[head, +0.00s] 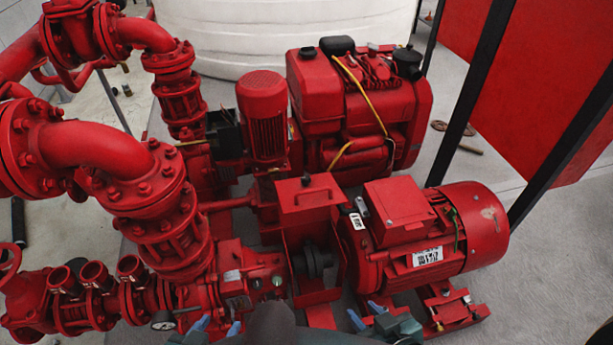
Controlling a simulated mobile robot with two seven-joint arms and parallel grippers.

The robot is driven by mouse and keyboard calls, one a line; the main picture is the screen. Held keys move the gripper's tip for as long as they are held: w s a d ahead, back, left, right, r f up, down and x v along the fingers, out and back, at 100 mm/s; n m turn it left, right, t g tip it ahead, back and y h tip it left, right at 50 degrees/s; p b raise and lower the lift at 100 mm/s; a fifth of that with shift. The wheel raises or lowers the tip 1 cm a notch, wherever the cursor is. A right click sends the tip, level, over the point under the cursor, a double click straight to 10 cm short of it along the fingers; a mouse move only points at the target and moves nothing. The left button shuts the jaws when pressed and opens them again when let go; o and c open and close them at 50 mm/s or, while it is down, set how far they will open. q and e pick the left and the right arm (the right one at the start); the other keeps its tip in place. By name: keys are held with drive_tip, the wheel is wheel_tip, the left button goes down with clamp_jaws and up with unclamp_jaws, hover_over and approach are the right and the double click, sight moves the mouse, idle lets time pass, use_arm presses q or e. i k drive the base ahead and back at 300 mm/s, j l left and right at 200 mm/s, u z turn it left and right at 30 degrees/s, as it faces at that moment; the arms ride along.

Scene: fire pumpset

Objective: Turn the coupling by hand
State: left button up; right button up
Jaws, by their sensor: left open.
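The coupling (314,262) is a dark, ribbed disc on the shaft between the red pump (235,278) and the red electric motor (430,230). A red guard (306,205) with a dark handle stands just behind and above it, and the coupling shows in the gap in front. My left gripper (217,326) is at the bottom edge, left of and in front of the coupling, with its blue fingertips apart and nothing between them. My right gripper (366,313) is at the bottom, right of the coupling, with its blue fingertips apart. Neither gripper touches the coupling.
Red flanged pipes (110,150) and valves crowd the left. A red engine (350,105) and a smaller upright motor (264,110) stand behind. A white tank (270,35) is at the back. Black posts and red panels (560,90) stand at right. Grey floor is clear at lower right.

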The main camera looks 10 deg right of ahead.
sight(312, 262)
drive_tip(key=k+l+z, duration=0.1)
drive_tip(key=k+z, duration=0.2)
drive_tip(key=k, duration=0.2)
drive_tip(key=i+l+z, duration=0.35)
drive_tip(key=i+z, duration=0.4)
